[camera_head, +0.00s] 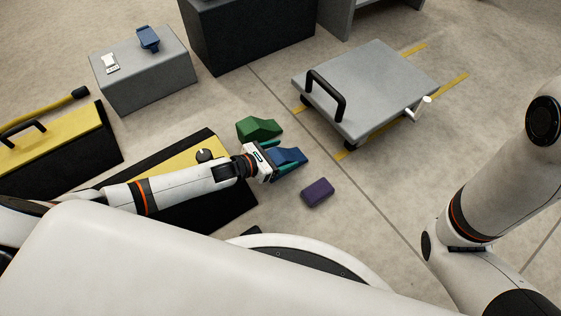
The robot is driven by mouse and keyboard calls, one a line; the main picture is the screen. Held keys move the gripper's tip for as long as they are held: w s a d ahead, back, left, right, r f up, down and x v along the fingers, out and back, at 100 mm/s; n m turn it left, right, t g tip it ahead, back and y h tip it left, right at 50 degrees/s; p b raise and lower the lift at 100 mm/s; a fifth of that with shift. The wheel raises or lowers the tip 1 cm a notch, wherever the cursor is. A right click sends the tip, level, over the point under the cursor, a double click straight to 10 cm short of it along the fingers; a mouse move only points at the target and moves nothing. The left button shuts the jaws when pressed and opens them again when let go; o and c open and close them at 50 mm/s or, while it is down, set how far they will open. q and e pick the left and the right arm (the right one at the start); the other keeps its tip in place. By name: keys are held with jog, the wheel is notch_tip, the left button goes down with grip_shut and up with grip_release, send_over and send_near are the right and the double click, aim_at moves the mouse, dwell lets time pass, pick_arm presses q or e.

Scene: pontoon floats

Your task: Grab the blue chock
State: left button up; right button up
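The blue chock (289,157) is a wedge-shaped block low over the concrete floor, just right of the green chock. My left gripper (284,160) reaches it from the left, with one teal finger on its far side and one on its near side. The fingers hide part of the chock. I cannot tell whether they press on it or stand slightly apart from it, nor whether it rests on the floor. My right arm is at the right edge, but its gripper is out of view.
The green chock (259,128) lies close behind the gripper. A purple block (317,193) lies on the floor in front. A grey platform cart (378,82) with a black handle stands at back right. A black-and-yellow case (178,160) is under my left arm. Floor right of the purple block is clear.

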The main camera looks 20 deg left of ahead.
pick_arm(q)
jog(key=c, duration=1.2)
